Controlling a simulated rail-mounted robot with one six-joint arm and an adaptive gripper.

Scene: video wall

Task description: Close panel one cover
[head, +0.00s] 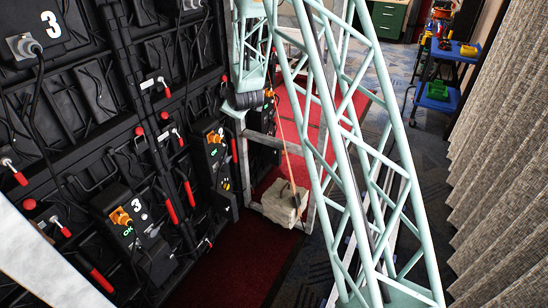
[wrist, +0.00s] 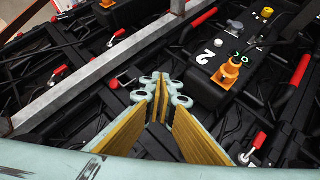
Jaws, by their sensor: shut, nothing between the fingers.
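My gripper (wrist: 160,80) shows in the wrist view. Its yellow-padded fingers meet at the tips with nothing between them. It is in front of the black back of the video wall, left of a black box marked 2 (wrist: 205,57) with an orange connector (wrist: 232,70), and apart from that box as far as I can tell. No panel marked one can be read in either view, and I cannot make out its cover. In the head view my gripper is not clearly visible; my lattice arm hides part of the middle.
The video wall fills the left of the head view, with a box marked 3 (head: 130,230) and red-handled levers (head: 172,212). A grey metal frame (head: 312,170) and a pale block (head: 284,202) stand beside it. A blue cart (head: 440,95) and curtain (head: 505,150) are on the right.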

